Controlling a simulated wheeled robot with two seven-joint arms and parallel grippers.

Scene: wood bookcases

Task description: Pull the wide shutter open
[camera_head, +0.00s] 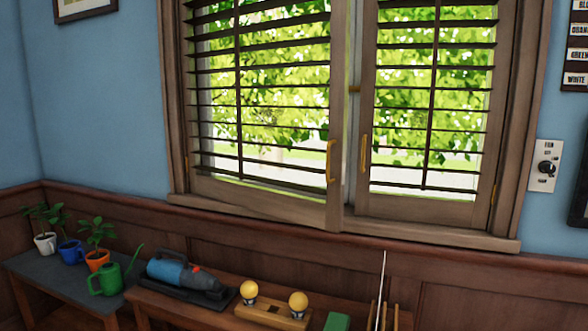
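The wide shutter (337,100) is the left of two louvred wood panels in the window frame. Its free edge stands out a little from the frame, and its lower corner hangs over the sill. A brass handle (330,161) sits near that edge. The narrower right shutter (368,195) looks closed and has its own brass handle (364,154). A thin bright gap shows between the two panels. Neither of my grippers is in view.
Below the window are a bench with potted plants (97,259), a green watering can (107,280), a blue handheld vacuum (168,272) and a wooden block with yellow bulbs (272,315). A dial panel (545,166) is on the right wall.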

